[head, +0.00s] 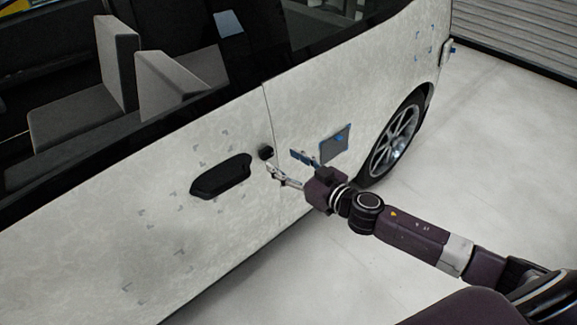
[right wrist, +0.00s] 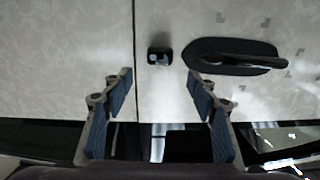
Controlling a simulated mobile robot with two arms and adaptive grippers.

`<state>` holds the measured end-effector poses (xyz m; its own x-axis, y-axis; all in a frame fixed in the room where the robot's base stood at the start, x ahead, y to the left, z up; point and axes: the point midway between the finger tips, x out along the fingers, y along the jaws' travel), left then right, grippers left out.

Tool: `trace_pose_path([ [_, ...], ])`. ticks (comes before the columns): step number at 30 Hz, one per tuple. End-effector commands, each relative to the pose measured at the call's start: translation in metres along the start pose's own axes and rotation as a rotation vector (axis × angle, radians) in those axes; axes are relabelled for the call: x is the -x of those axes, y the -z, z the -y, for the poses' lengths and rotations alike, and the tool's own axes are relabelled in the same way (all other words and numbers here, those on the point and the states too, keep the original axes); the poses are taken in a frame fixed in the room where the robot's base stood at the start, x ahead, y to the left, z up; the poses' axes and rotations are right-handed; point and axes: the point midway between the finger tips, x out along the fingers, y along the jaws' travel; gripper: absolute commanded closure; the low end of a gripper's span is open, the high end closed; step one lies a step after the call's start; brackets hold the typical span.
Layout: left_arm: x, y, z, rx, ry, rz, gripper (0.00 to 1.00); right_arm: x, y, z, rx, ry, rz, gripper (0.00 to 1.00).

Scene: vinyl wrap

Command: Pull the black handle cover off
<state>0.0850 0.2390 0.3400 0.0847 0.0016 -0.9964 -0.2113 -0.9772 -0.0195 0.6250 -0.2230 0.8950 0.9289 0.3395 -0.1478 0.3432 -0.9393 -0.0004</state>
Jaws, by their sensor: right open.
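A small black handle cover (head: 266,152) sits on the white van side, close to the door seam. It is just to the right of the long black door handle (head: 220,176) in the head view. In the right wrist view the cover (right wrist: 160,56) is left of the handle (right wrist: 235,57). My right gripper (head: 283,163) is open and empty, with its fingers pointing at the van side. In the right wrist view the cover lies between and just beyond the two blue-padded fingertips (right wrist: 158,74), with no contact visible. My left gripper is not in view.
The patterned van side (head: 190,235) fills the left, with windows and seats above. A grey-blue square panel (head: 335,146) is on the van behind my gripper. A wheel (head: 395,140) stands farther right. The pale floor (head: 500,150) is clear on the right.

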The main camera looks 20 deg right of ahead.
Motion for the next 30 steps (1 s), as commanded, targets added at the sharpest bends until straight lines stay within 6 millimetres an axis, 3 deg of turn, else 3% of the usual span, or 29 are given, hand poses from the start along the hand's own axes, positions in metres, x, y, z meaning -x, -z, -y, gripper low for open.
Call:
trace_pose_path([
  [15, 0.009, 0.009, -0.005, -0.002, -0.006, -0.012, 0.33, -0.065, 0.000, -0.001, -0.001, -0.002, 0.000, 0.47],
  [28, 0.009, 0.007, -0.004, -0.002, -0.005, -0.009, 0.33, -0.073, -0.001, -0.001, 0.000, -0.002, 0.002, 0.47],
  [30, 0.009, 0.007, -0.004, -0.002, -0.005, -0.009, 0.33, -0.072, -0.001, -0.001, 0.000, -0.002, 0.002, 0.55],
])
